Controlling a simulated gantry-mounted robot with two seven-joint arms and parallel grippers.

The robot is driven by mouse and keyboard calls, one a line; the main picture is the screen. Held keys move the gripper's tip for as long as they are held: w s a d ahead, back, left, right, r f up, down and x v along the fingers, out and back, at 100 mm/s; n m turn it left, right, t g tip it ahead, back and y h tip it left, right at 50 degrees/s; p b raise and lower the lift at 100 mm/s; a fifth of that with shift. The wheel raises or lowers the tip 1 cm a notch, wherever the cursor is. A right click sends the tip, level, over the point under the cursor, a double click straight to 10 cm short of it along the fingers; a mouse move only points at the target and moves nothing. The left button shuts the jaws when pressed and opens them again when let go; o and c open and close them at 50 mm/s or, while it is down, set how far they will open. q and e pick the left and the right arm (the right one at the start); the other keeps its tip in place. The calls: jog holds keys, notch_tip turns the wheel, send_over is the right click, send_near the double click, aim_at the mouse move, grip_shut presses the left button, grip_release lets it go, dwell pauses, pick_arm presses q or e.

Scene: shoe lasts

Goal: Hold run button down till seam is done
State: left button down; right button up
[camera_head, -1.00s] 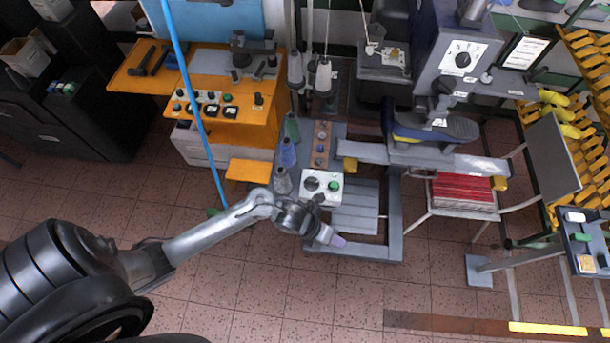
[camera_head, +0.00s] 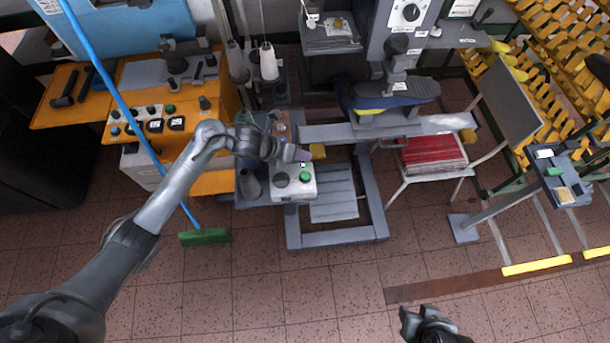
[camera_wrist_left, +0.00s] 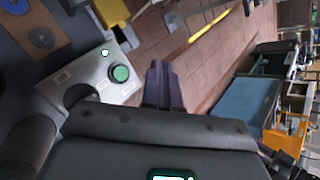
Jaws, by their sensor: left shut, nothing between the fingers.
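A white control box (camera_head: 294,188) stands on the grey machine's left side. It has a green round button (camera_head: 305,176) and a dark round one (camera_head: 281,179). In the left wrist view the green button (camera_wrist_left: 121,73) lies just left of my fingers, and a small lamp (camera_wrist_left: 105,52) glows beside it. My left gripper (camera_head: 304,156) is shut and empty, at the box's far edge beside the green button; I cannot tell its height above the box. A dark blue shoe-shaped piece with yellow (camera_head: 392,97) sits under the machine head. My right gripper (camera_head: 412,320) is partly cut off at the bottom edge.
A grey arm of the machine (camera_head: 430,124) runs right from the box. Thread cones (camera_head: 268,63) stand behind it. A chair with a red stack (camera_head: 432,153) is on the right, an orange bench (camera_head: 200,125) on the left. The front floor is clear.

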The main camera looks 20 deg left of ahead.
pick_arm(q)
jog(key=shift+f, duration=0.1)
jog(key=b, duration=0.6)
send_over(302, 176)
notch_tip(302, 176, down, 8)
jog(key=shift+r, duration=0.2)
jog(key=shift+f+b, duration=0.3)
jog(key=shift+f, duration=0.2)
jog(key=shift+f, duration=0.1)
dwell(1.5)
jog(key=shift+f+b, duration=0.35)
jog(key=shift+b, duration=0.25)
